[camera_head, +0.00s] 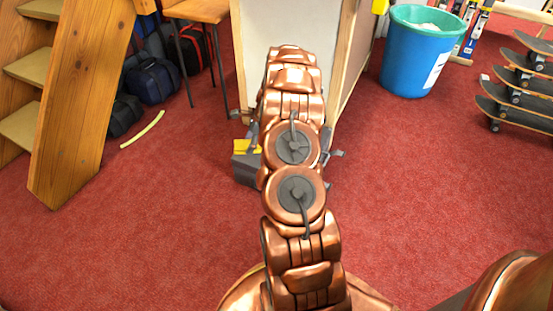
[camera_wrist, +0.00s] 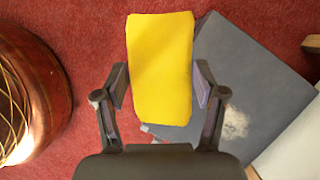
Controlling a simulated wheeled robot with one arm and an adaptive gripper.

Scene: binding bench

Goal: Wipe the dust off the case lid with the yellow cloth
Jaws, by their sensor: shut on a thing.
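My gripper (camera_wrist: 160,86) has its two fingers on either side of the yellow cloth (camera_wrist: 161,65), a thick pad, and holds it. The grey case (camera_wrist: 240,65) lies below on the red floor, with its flat lid facing up. A pale dust patch (camera_wrist: 236,124) shows on the lid, to the right of and below the cloth in the wrist view. The cloth overlaps the left edge of the case there; I cannot tell whether it touches the lid. In the head view my arm hides most of the case (camera_head: 247,171) and cloth (camera_head: 246,147).
A pale panel (camera_head: 290,35) stands just behind the case. A round brown object (camera_wrist: 32,95) is at the wrist view's left. A blue bin (camera_head: 409,65), skateboards (camera_head: 520,100) and a wooden ladder-like frame (camera_head: 80,95) stand farther off. Open red carpet lies on both sides.

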